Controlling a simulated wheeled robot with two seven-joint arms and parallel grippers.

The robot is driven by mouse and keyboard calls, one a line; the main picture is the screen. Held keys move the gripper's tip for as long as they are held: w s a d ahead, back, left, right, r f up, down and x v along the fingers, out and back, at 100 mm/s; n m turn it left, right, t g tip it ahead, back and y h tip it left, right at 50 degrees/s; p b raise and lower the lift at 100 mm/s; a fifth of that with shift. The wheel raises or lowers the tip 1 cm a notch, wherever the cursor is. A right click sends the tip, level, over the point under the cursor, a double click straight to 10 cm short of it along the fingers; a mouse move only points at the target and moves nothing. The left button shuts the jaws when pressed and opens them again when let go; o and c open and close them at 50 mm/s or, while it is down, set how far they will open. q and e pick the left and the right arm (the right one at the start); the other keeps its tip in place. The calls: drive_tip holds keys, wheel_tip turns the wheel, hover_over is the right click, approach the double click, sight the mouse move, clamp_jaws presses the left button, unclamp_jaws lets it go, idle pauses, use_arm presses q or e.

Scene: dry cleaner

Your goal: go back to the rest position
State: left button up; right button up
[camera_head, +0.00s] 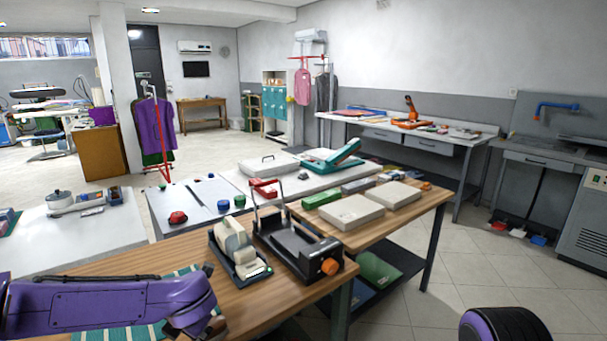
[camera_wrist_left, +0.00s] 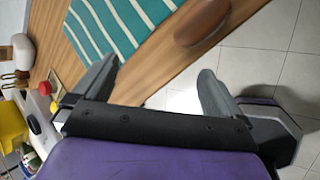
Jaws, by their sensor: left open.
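My left gripper (camera_wrist_left: 157,82) shows in the left wrist view with its two fingers spread apart and nothing between them. Wooden table edge and pale floor tiles show beyond the fingers. A dark rounded purple part at the lower right of the head view seems to belong to my right arm. My right gripper is not visible.
A teal striped cloth (camera_wrist_left: 122,25) lies on the table, partly under my arm in the head view. A brown rounded object (camera_wrist_left: 203,20) sits near the table edge. A cream device (camera_head: 236,248) and a black machine (camera_head: 297,250) stand close by. Open floor lies right.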

use_arm(q)
drive_tip(key=s+d+f+m+t, duration=0.1)
drive_tip(key=s+f+m, duration=0.4)
drive_tip(key=f+m, duration=0.35)
drive_tip(key=s+d+f+m+t, duration=0.1)
drive_tip(key=s+f+m, duration=0.55)
drive_tip(key=f, duration=0.35)
drive_tip(key=s+a+f+m+g, duration=0.1)
drive_tip(key=s+a+f+m, duration=0.1)
drive_tip(key=s, duration=0.5)
drive_tip(key=s+a+f+m+g, duration=0.1)
drive_tip(key=s+a+f+m, duration=0.1)
drive_tip(key=s+f+m, duration=0.2)
drive_tip(key=s+a+f+m+g+h, duration=0.1)
drive_tip(key=s+a+f+m, duration=0.1)
drive_tip(key=s, duration=0.8)
drive_tip(key=shift+f+m+g, duration=0.4)
drive_tip(key=shift+f+m, duration=0.05)
drive_tip(key=shift+m, duration=0.65)
